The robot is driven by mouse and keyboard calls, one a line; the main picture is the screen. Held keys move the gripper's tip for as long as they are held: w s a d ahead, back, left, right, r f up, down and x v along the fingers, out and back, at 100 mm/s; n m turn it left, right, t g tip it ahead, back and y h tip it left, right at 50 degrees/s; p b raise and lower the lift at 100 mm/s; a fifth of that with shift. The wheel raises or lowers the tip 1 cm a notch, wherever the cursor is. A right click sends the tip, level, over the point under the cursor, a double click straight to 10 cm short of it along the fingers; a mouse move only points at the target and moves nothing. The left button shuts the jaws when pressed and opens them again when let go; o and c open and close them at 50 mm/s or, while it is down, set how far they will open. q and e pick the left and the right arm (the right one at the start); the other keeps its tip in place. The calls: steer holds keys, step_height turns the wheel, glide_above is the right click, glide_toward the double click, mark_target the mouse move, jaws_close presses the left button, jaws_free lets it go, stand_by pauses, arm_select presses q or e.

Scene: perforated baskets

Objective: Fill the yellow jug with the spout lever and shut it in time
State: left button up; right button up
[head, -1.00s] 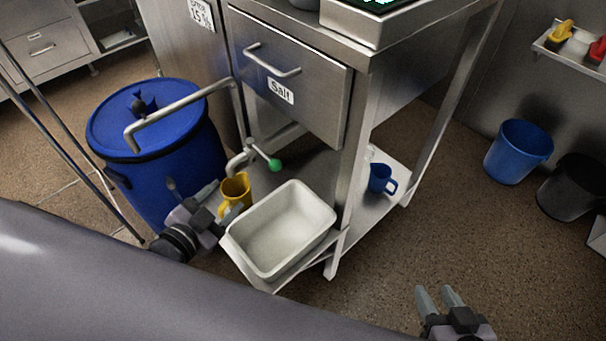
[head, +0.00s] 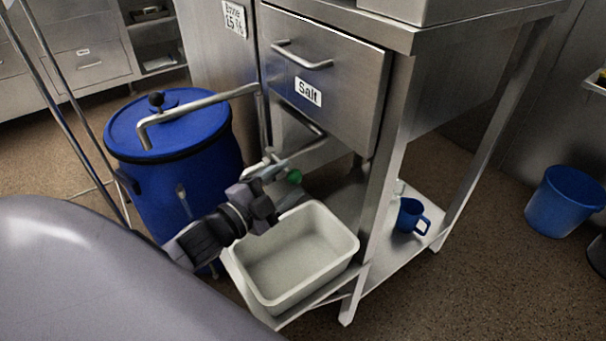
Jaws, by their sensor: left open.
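The spout itself is mostly hidden behind my gripper. The yellow jug is not visible; my left gripper and wrist cover the area beneath the spout. My right gripper is out of view.
A white tub (head: 255,278) stands on the low shelf just right of my left wrist. A blue jug (head: 408,215) stands further right on the shelf. A blue barrel (head: 165,195) with a bent pipe above is at left. A blue bucket (head: 565,205) is on the floor.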

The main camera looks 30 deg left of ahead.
arm_select(q)
steer(key=shift+w+d+b, duration=0.25)
steer(key=shift+w, duration=0.95)
steer(key=shift+w+d+b, duration=0.2)
steer(key=shift+w, duration=0.95)
jaws_close()
